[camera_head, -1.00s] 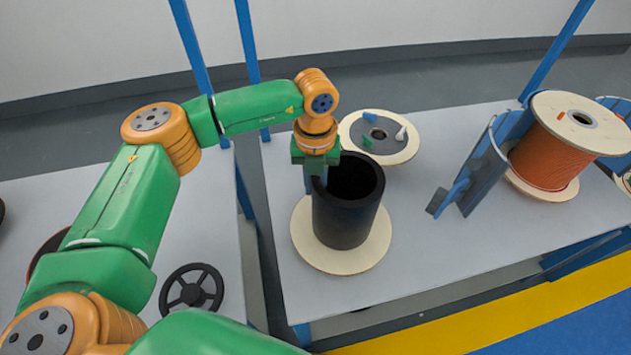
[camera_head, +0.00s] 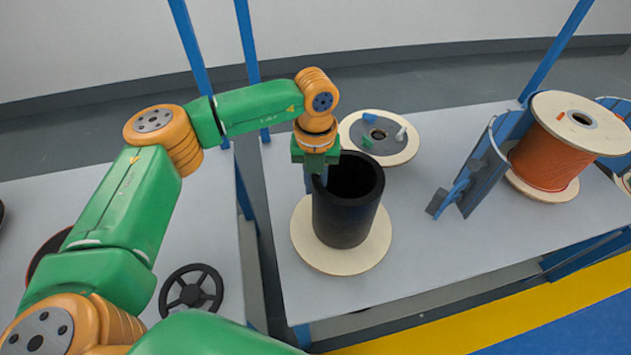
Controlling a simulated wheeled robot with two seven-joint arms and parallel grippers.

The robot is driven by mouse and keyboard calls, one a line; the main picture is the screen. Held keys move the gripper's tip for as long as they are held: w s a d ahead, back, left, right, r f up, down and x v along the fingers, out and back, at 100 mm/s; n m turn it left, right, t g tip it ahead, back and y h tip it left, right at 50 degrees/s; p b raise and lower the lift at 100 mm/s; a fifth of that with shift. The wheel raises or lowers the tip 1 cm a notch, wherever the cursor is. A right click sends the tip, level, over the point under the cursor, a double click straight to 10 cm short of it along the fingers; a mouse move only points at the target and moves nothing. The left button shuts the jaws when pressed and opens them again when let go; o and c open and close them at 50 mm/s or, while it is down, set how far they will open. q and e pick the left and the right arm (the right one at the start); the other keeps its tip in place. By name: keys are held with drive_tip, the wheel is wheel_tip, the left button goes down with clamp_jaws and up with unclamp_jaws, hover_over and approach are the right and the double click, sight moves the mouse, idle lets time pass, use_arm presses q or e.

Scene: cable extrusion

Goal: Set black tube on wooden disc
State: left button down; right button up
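The black tube (camera_head: 346,215) is a hollow cylinder standing upright over the wooden disc (camera_head: 318,259) on the grey table. From this angle its base appears to rest on the disc, near the middle. My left gripper (camera_head: 316,184) points down at the tube's left rim. One finger shows outside the wall; the other is hidden, so I cannot tell whether it grips the wall. My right gripper is not in view.
Behind the tube lies another wooden disc (camera_head: 401,154) with a grey centre and small blue, green and white pieces. An orange cable spool (camera_head: 550,160) and a blue stand (camera_head: 472,184) are at the right. A black handwheel (camera_head: 191,290) is at the lower left. The table front is clear.

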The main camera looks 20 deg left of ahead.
use_arm(q)
drive_tip(key=shift+f+b, duration=0.45)
drive_tip(key=shift+f, duration=0.1)
drive_tip(key=c, duration=1.1)
unclamp_jaws()
wheel_tip(320, 180, up, 11)
drive_tip(key=p, duration=0.8)
drive_tip(key=shift+r+p, duration=0.15)
drive_tip(key=shift+p, duration=0.2)
